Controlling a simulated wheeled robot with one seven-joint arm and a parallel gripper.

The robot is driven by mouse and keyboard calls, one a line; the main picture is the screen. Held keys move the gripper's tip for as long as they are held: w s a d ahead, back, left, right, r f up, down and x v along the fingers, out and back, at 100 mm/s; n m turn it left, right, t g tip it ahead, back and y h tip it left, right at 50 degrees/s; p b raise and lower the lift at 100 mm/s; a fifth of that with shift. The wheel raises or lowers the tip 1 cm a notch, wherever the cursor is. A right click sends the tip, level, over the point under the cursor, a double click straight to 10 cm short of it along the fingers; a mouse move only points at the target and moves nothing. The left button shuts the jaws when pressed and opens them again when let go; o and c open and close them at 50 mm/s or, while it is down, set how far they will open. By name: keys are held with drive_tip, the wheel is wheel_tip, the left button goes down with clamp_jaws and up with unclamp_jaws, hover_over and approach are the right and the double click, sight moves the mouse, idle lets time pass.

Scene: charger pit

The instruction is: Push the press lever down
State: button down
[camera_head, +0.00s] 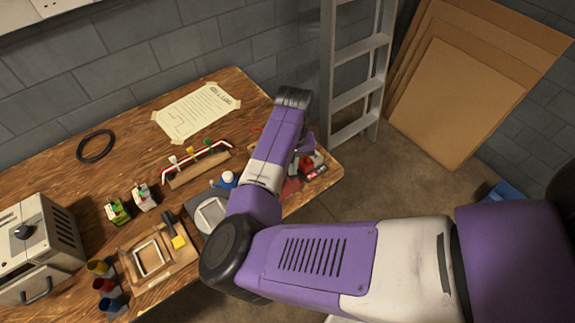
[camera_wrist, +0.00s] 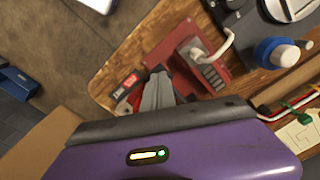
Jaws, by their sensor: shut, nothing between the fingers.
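A small red fixture (camera_wrist: 190,52) stands near the table corner in the wrist view, with a grey ridged block on it. A pale bent lever (camera_wrist: 228,42) rises at its right side; this looks like the press lever, though I cannot be sure. In the head view only part of the red fixture (camera_head: 290,188) shows beside my arm. My gripper (camera_wrist: 156,90) is shut and empty, with its grey fingers to the lower left of the fixture in the wrist view. The fingers appear apart from the lever. In the head view my arm largely hides the gripper.
A red-and-black item (camera_wrist: 127,81) lies close to the fingers near the table edge. A blue-and-white knobbed object (camera_wrist: 276,52) and a dark grey device (camera_wrist: 250,22) stand to the right. Open floor (camera_head: 400,165) lies beyond the corner.

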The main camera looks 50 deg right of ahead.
drive_tip(key=shift+f+b, duration=0.4)
drive_tip(key=shift+f, duration=0.65)
drive_tip(key=shift+r, duration=0.15)
idle(0.5)
wheel_tip(320, 180, up, 8)
drive_tip(key=p, duration=0.8)
idle(0.7)
